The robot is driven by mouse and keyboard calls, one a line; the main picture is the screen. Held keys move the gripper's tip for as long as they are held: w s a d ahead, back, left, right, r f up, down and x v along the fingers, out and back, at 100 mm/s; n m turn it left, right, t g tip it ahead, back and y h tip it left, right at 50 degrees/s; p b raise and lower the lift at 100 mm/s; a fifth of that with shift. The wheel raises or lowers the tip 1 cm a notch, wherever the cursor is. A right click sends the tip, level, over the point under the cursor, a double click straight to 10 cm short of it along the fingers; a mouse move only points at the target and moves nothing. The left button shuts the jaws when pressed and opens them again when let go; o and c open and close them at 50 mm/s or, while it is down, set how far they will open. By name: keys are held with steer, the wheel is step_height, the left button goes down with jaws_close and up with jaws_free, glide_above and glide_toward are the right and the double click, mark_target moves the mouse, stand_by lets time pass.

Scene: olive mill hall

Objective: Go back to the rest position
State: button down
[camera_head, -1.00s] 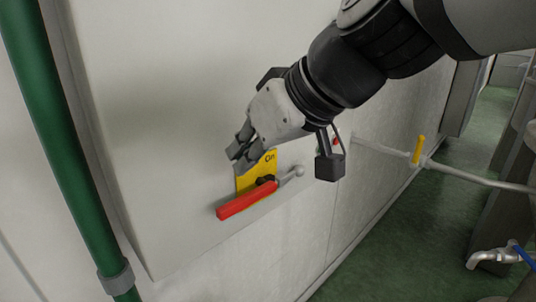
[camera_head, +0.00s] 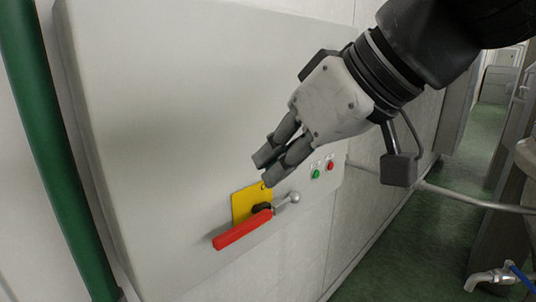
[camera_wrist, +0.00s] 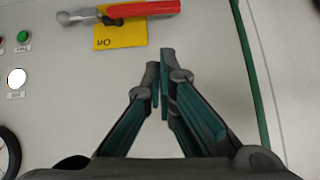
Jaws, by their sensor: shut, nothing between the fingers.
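My gripper (camera_head: 271,166) is shut and empty, in front of the pale panel (camera_head: 200,100), above and apart from the red-handled lever. In the wrist view my gripper's fingertips (camera_wrist: 161,75) are close together with nothing between them. The lever's red handle (camera_head: 242,230) points to the lower left, and its silver ball end (camera_head: 294,197) to the upper right. A yellow plate (camera_head: 246,203) lies behind the lever. In the wrist view the red handle (camera_wrist: 150,8) is at the top, beside the yellow plate marked "On" (camera_wrist: 120,35).
A green button (camera_head: 316,174) and a red button (camera_head: 330,165) are on the panel's right. A green pipe (camera_head: 58,150) runs down the left. A pale horizontal pipe (camera_head: 470,198) and a tap (camera_head: 490,279) are at the right. Green floor (camera_head: 400,250) shows below.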

steer(key=s+d+f+m+h+p, duration=0.3)
steer(key=s+d+m+p, duration=0.1)
steer(key=s+d, duration=0.3)
steer(key=s+d+f+m+g+h+p, duration=0.1)
steer(key=s+d+f+m+h+p, duration=0.2)
steer(key=s+d, duration=0.4)
steer(key=d+m+p, duration=0.1)
steer(key=d+p, duration=0.1)
steer(key=d, duration=0.2)
steer(key=shift+s+g+h+p, duration=0.15)
steer(key=shift+g+h+p, duration=0.15)
steer(key=shift+p, duration=0.05)
steer(key=shift+d, duration=0.1)
